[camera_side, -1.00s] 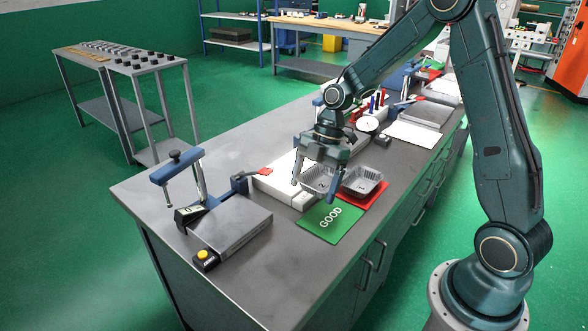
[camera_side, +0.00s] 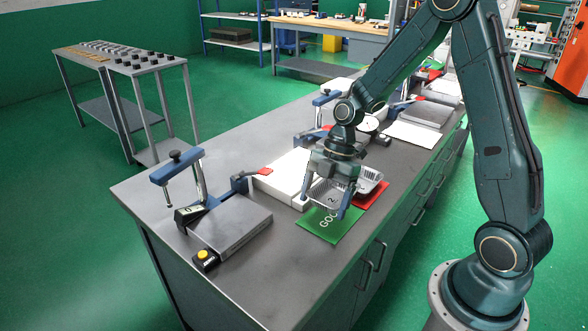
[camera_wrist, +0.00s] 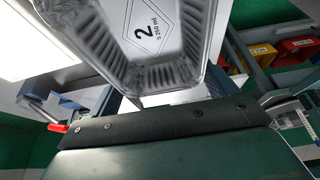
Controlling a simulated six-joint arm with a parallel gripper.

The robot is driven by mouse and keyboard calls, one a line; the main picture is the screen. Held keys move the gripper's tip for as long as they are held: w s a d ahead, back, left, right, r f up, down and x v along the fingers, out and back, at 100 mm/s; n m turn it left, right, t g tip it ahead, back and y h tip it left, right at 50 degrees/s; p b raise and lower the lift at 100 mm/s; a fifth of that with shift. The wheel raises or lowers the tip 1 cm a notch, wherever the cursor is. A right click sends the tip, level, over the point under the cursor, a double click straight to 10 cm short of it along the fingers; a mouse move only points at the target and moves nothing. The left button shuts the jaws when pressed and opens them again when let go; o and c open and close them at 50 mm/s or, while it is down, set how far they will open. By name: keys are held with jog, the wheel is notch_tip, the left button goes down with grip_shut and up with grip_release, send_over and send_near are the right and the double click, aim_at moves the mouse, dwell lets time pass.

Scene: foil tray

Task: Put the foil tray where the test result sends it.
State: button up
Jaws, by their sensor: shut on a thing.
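My gripper (camera_side: 325,205) is shut on a foil tray (camera_side: 326,188) and holds it tilted, with the marking "2" showing. In the wrist view the held foil tray (camera_wrist: 165,76) fills the upper middle, with "2" in a diamond and a volume text. A green mat (camera_side: 318,233) marked GOOD lies on the bench below my gripper, its word partly hidden. A red mat (camera_side: 374,194) lies just behind it, with a second foil tray (camera_side: 371,178) on it. Any word on the red mat is hidden.
A grey plate station (camera_side: 240,218) with a blue clamp (camera_side: 178,166) and yellow button (camera_side: 202,254) stands at the bench's front left. A white block (camera_side: 283,176) lies left of my gripper.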

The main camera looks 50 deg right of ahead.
aim_at(322, 226)
jog(key=shift+f, duration=2.4)
jog(key=shift+f, duration=0.25)
jog(key=o, duration=0.9)
jog(key=v, duration=1.3)
jog(key=shift+d+r, duration=0.15)
jog(key=shift+r, duration=0.2)
